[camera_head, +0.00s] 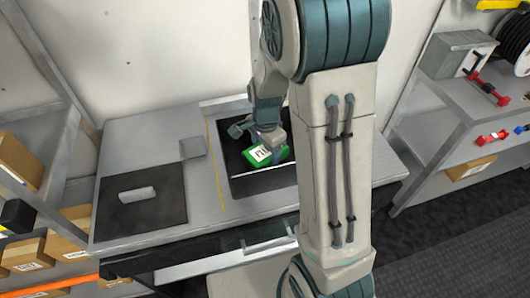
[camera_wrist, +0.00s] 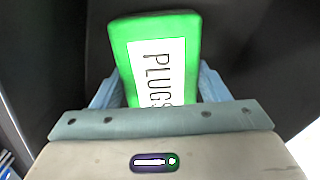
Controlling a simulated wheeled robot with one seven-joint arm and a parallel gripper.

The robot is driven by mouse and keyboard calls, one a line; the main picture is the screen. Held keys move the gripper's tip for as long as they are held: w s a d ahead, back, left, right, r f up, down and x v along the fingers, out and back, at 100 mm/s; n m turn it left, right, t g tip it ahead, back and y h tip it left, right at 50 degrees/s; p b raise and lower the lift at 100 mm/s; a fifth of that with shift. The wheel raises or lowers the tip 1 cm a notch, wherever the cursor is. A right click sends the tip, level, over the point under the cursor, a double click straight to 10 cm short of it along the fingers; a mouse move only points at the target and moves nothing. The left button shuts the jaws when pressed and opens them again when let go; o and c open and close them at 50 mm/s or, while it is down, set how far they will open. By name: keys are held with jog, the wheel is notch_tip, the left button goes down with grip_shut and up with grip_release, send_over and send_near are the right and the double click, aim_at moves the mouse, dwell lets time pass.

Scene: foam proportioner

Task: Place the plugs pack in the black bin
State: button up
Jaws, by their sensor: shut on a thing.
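The plugs pack (camera_wrist: 190,32) is a green box with a white label reading "PLUGS". My gripper (camera_wrist: 158,88) is shut on it, with a blue finger on each side of the pack in the wrist view. In the head view the green pack (camera_head: 277,157) is at the end of my arm, over a black area on the bench. My gripper (camera_head: 268,150) is partly covered by my arm there. The black bin (camera_head: 238,183) seems to be this dark, rimmed area under the pack; its right part is hidden behind my arm. I cannot tell whether the pack touches it.
A grey bench (camera_head: 215,205) carries a black mat (camera_head: 150,212) with a small grey block (camera_head: 137,194) at left. A yellow line runs between mat and bin. Shelves with cardboard boxes (camera_head: 18,160) stand at left; a shelf unit with a grey box (camera_head: 455,55) stands at right.

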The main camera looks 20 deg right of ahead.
jog(key=shift+f, duration=0.85)
jog(key=shift+f, duration=0.15)
jog(key=o, duration=1.1)
